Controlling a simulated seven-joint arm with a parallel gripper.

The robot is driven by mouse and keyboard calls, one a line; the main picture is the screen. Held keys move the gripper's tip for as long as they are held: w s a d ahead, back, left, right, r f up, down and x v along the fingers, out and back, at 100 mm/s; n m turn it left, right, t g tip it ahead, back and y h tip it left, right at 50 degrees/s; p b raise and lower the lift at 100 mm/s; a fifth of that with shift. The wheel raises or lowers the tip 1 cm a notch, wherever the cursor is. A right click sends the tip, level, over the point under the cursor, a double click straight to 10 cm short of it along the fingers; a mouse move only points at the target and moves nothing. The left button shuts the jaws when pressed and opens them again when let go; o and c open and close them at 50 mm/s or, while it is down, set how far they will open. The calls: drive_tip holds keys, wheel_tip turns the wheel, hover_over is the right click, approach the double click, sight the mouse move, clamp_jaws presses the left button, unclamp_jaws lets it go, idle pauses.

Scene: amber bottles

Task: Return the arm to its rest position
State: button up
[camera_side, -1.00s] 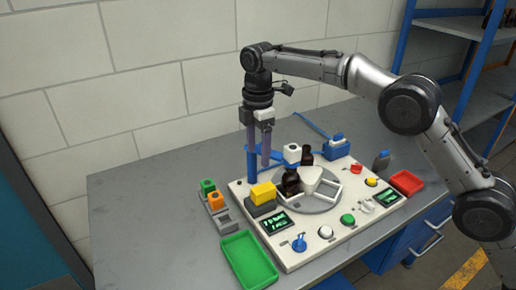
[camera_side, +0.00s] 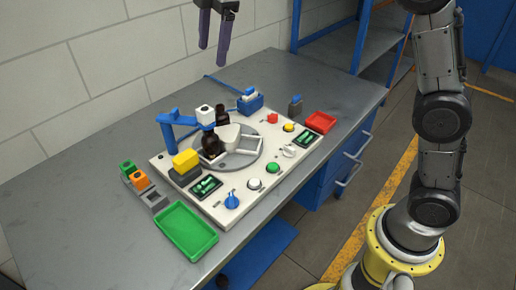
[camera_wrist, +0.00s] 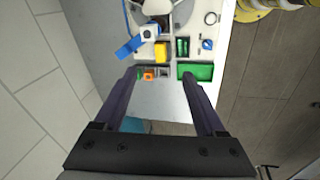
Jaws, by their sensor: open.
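My gripper (camera_side: 214,38) is at the top of the side view, high above the back of the grey bench, with its two fingers apart and nothing between them. In the wrist view my gripper (camera_wrist: 160,85) is also open and empty, its fingers spread over the bench edge. Two amber bottles stand on the round turntable of the white panel. One bottle (camera_side: 211,145) is near the blue arm and the other bottle (camera_side: 222,117) is behind it. My gripper is clear of both.
The white panel (camera_side: 222,205) carries a yellow block (camera_side: 186,160), buttons and screens. A green tray (camera_side: 183,231) lies at the front left and a red tray (camera_side: 321,122) at the right. A blue shelf (camera_side: 362,38) stands behind. The bench's left part is bare.

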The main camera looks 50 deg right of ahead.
drive_tip(key=s+d+r+m+t, duration=0.1)
drive_tip(key=s+d+m, duration=0.25)
drive_tip(key=s, duration=0.65)
drive_tip(key=s+d+r+m+t, duration=0.1)
drive_tip(key=s+d+m, duration=0.3)
drive_tip(key=s, duration=0.5)
drive_tip(key=s+d+f+m+t, duration=0.1)
drive_tip(key=s+d+f+m, duration=0.1)
drive_tip(key=s+f+m, duration=0.6)
drive_tip(key=s+f, duration=0.3)
drive_tip(key=f, duration=0.2)
drive_tip(key=shift+s+d+f+h, duration=0.2)
drive_tip(key=shift+s+f+h, duration=0.05)
drive_tip(key=shift+h, duration=0.05)
drive_tip(key=shift+m, duration=0.25)
